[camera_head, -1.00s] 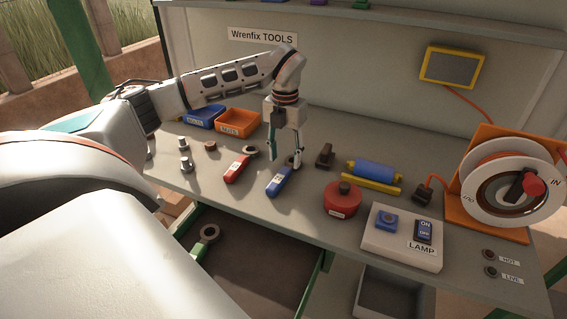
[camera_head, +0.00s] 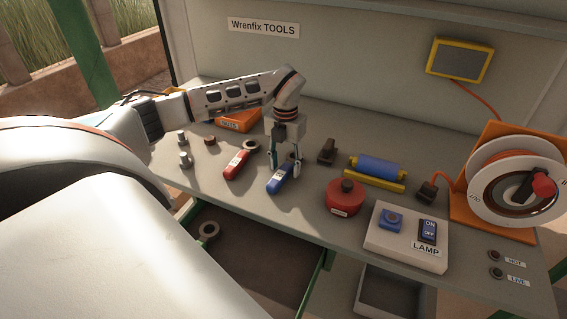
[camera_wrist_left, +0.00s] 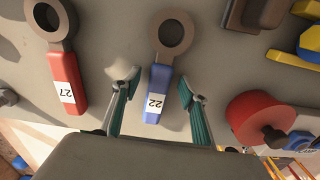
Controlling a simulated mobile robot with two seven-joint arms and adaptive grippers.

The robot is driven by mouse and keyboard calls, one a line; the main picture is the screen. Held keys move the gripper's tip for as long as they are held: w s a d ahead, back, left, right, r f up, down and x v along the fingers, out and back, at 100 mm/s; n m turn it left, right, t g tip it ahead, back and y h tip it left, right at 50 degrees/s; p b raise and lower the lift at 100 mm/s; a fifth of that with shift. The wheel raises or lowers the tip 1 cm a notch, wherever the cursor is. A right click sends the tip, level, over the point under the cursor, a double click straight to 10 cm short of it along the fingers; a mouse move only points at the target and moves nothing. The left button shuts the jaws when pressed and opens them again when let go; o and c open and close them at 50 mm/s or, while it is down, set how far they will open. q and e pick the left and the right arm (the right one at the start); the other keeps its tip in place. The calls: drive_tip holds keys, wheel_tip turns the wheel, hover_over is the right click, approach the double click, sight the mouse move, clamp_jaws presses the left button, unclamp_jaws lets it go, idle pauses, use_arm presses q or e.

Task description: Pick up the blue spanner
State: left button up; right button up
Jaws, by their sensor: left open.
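The blue spanner (camera_head: 279,180) lies flat on the grey bench, with a white label and a dark ring end. In the left wrist view the blue spanner (camera_wrist_left: 159,84) carries the label 22, its ring pointing away. My left gripper (camera_head: 284,164) is over it, pointing down. In the left wrist view the open fingers of my left gripper (camera_wrist_left: 156,85) stand one on each side of the blue handle, with gaps on both sides. No contact shows. The ring end is partly hidden by the gripper in the head view. My right gripper is not in view.
A red spanner (camera_head: 236,164) labelled 27 lies just left. A red round object (camera_head: 345,197) and a lamp switch box (camera_head: 405,238) stand to the right. A blue cylinder (camera_head: 377,168) and cable reel (camera_head: 515,185) are farther right. An open drawer (camera_head: 240,255) is below the front edge.

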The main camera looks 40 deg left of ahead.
use_arm(q)
drive_tip(key=shift+f, duration=0.15)
clamp_jaws()
